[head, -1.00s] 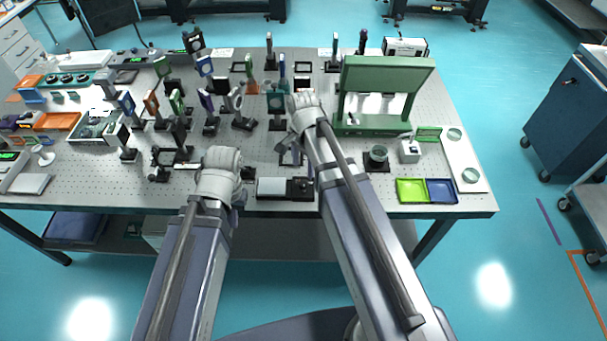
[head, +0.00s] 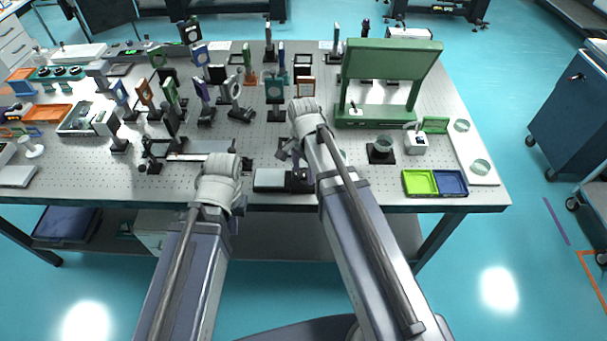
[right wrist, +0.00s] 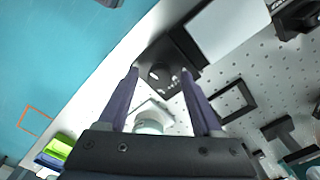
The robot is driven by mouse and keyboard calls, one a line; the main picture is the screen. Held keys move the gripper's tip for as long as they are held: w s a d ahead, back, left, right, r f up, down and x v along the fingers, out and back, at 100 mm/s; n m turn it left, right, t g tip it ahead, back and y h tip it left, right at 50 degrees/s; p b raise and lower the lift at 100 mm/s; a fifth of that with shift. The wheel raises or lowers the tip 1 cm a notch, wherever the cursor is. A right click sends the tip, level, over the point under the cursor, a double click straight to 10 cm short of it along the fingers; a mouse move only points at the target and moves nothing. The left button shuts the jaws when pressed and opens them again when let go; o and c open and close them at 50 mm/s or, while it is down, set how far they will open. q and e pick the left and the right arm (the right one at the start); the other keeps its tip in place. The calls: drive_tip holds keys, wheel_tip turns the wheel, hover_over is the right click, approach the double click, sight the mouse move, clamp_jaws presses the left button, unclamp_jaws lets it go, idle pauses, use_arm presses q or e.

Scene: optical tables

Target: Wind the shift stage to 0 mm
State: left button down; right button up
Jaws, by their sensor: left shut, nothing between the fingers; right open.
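What looks like the shift stage is a low black block with a pale flat plate (head: 270,179) at the table's front edge in the head view. The right wrist view shows its black end (right wrist: 160,50) with a small round feature, and the pale plate to the right. My right gripper (right wrist: 160,73) is open, with its two purple fingers apart over the black end. I cannot tell whether they touch it. In the head view my left gripper (head: 239,180) is left of the stage, mostly hidden by its own wrist. It is shut and empty. No scale reading is legible.
A green frame (head: 375,115) stands right of my right arm. A black mount with a round glass part (head: 381,148) and green and blue trays (head: 420,182) lie to the right. Several optic mounts crowd the middle and left. A long pale bar (head: 205,157) lies behind my left wrist.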

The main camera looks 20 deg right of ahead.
clamp_jaws()
idle(0.5)
